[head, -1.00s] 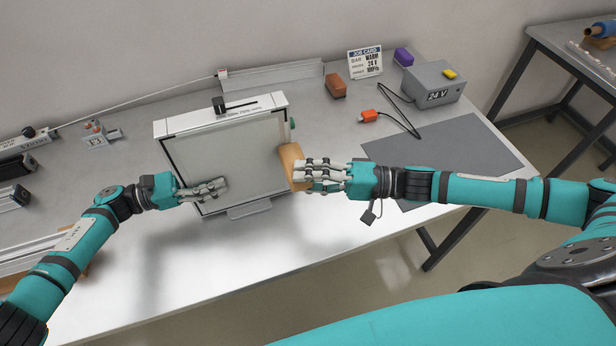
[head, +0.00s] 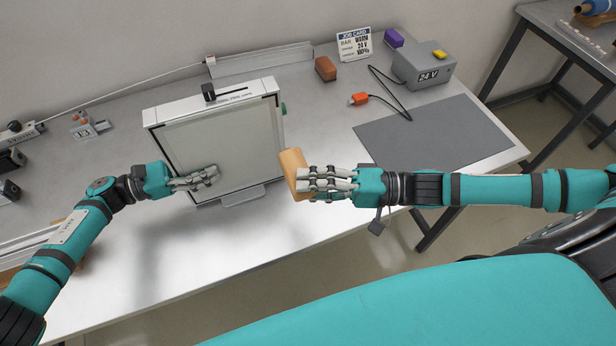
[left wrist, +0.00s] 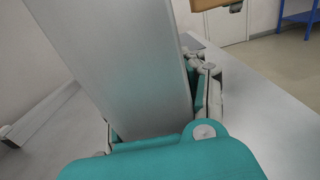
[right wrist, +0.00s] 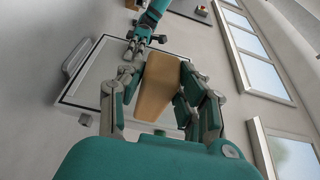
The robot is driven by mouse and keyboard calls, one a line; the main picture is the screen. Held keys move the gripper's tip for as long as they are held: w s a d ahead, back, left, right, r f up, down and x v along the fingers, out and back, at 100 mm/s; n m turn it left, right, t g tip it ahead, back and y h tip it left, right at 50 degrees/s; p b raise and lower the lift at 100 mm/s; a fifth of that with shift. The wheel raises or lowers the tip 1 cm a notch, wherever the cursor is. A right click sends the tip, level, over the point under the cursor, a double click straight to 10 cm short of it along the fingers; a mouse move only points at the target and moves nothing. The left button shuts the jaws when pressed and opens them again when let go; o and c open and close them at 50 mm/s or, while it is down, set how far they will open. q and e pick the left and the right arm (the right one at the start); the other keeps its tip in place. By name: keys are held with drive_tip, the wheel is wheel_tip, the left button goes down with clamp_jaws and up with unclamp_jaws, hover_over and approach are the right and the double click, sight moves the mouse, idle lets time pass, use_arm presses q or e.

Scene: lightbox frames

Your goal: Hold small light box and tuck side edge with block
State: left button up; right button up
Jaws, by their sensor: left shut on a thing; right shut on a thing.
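The small light box (head: 225,135) stands upright on the table, a white frame around a pale panel. It also shows in the left wrist view (left wrist: 110,50) and the right wrist view (right wrist: 93,80). My right gripper (head: 302,183) is shut on a tan block (head: 291,162), held near the box's right side edge. The block shows clearly between the fingers in the right wrist view (right wrist: 158,85). In the head view a small gap shows between block and box.
A grey mat (head: 430,135) lies right of the box. The table front is clear.

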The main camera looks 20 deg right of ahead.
use_arm(q)
drive_tip(key=o, duration=1.4)
drive_tip(key=shift+w, duration=0.1)
